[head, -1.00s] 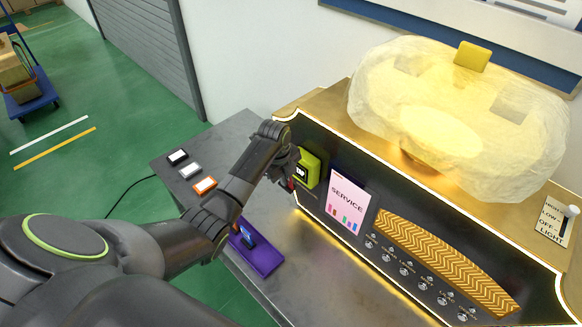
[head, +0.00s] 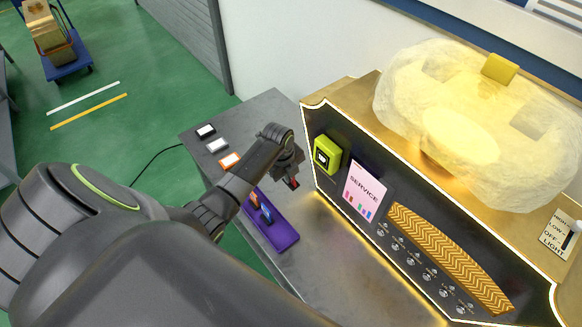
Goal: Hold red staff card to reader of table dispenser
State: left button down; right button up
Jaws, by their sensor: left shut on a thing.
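My left gripper (head: 291,182) is in front of the dispenser's dark panel, left of and a little below the reader. It is shut on the red staff card (head: 294,183), of which only a small red edge shows; the fingers hide the rest. The reader (head: 326,155) is a yellow-green box with a small black-and-white display, on the left end of the table dispenser (head: 355,155). A gap shows between card and reader. My right gripper is out of view.
A purple tray (head: 284,240) with other cards lies on the grey table below my arm. A pink SERVICE sign (head: 364,190) and several knobs are right of the reader. A glowing translucent cover sits on top.

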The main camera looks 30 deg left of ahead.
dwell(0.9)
pick_arm(q)
jog(key=shift+f, duration=0.3)
notch_tip(320, 180, down, 13)
jog(key=b, duration=1.3)
jog(key=shift+r, duration=0.1)
